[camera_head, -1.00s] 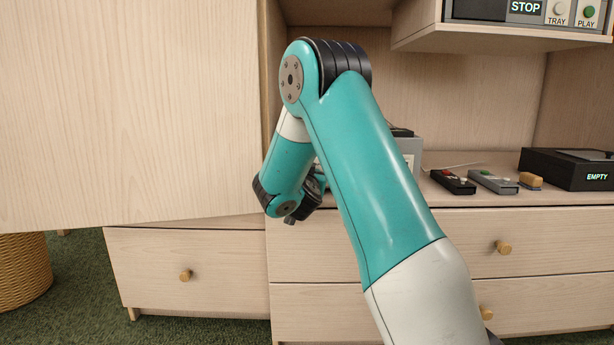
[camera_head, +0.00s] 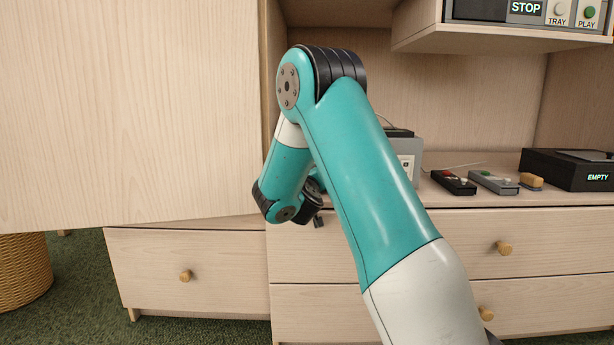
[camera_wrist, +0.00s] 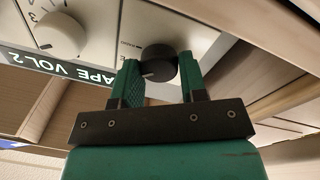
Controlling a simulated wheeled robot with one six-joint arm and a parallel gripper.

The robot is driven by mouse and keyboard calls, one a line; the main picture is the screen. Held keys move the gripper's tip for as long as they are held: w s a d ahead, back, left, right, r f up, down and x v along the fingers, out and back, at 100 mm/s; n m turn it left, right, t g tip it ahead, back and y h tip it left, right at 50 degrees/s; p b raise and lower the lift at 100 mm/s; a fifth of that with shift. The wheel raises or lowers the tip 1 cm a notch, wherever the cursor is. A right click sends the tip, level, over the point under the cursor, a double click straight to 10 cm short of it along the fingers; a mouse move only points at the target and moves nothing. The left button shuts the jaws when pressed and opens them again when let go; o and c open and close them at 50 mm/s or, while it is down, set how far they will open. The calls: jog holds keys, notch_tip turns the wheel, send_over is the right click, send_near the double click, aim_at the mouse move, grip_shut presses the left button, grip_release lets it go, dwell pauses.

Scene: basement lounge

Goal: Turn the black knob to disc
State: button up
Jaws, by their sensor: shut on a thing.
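In the head view the knob and fingertips are hidden behind my arm. A grey box (camera_head: 413,145) with a white front shows partly behind my arm there.
A larger white knob (camera_wrist: 58,36) with a numbered dial is on the same panel. Two remotes (camera_head: 453,182) (camera_head: 494,181) and a black box (camera_head: 567,170) reading EMPTY stand right on the cabinet top. A large wooden door panel (camera_head: 130,110) fills the left.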

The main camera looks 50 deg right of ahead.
jog(key=n+p, duration=0.1)
jog(key=n, duration=0.4)
jog(key=shift+s, duration=0.1)
jog(key=shift+f+n+t+p, duration=0.15)
jog(key=shift+n+p, duration=0.45)
jog(key=shift+n, duration=0.75)
jog(key=shift+n+t+p, duration=0.15)
jog(key=shift+n+p, duration=0.45)
jog(key=shift+n, duration=0.75)
jog(key=o, duration=0.9)
jog(key=shift+o, duration=0.2)
jog(key=b+v, duration=1.6)
jog(key=v, duration=0.1)
jog(key=shift+s+b, duration=0.2)
jog(key=shift+b, duration=0.1)
jog(key=shift+a, duration=0.1)
